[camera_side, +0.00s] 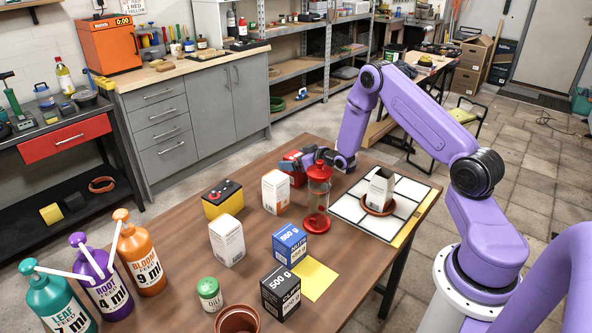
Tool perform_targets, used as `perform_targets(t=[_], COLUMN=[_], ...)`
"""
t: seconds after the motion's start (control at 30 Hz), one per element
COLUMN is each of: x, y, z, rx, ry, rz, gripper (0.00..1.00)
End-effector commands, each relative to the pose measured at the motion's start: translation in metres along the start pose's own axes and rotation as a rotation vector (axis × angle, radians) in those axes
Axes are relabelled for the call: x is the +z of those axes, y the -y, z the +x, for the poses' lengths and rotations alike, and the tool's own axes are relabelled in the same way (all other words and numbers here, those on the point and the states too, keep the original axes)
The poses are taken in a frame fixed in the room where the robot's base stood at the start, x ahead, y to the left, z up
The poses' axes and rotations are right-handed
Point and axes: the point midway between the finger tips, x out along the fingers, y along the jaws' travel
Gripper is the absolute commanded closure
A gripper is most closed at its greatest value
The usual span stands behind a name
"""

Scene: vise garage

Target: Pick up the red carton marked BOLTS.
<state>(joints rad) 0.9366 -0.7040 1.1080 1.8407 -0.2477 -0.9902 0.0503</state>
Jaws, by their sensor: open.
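A red boxy thing (298,180) stands at the back of the brown table, partly hidden behind a white carton and beside a clear canister. It may be the red carton; no BOLTS marking is readable.
A white carton (276,192) stands in front. A yellow-black battery (223,200), blue carton (289,246) and black carton (281,293) are nearby. A tiled board (405,218) holds another carton (381,188).

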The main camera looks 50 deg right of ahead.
Motion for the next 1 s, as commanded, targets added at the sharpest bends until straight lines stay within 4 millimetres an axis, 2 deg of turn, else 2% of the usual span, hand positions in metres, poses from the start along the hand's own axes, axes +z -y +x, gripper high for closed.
perform_targets(t=[0.2, 0.47, 0.7, 0.77, 1.0], x=[0.0, 0.0, 0.0, 0.0, -0.004], y=[0.0, 0.0, -0.001, -0.001, -0.001], z=[0.015, 0.017, 0.016, 0.016, 0.017], rx=[0.001, 0.001, 0.001, 0.001, 0.002], ry=[-0.001, 0.0, 0.0, 0.0, -0.009], rz=[0.0, 0.001, 0.001, 0.001, 0.0], gripper=[0.04, 0.04, 0.82, 1.0, 1.0])
